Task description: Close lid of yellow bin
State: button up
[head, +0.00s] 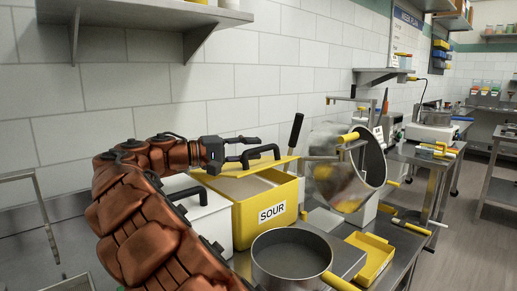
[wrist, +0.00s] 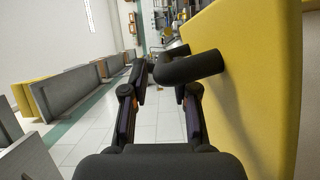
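The yellow bin (head: 245,222) labelled SOUR stands on the steel counter, and its pale inside is visible from above. Its yellow lid (head: 284,163) is raised along the far side, seen nearly edge-on, with a black handle (head: 262,152). In the wrist view the lid (wrist: 245,80) fills the right side, and the black handle (wrist: 190,66) reaches in from it, in front of my fingers. My gripper (head: 248,148) is at the handle. Its fingers (wrist: 162,95) are apart with a gap between them. I cannot tell whether they touch the handle.
A white bin (head: 205,215) with a black handle stands left of the yellow bin. A pot (head: 292,258) with a yellow handle is in front. A tilted metal drum (head: 340,170) and a yellow tray (head: 370,257) are to the right. A wall shelf (head: 140,12) hangs above.

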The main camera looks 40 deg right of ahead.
aim_at(232, 170)
jog(key=v, duration=0.5)
jog(key=shift+s, duration=0.1)
dwell(0.3)
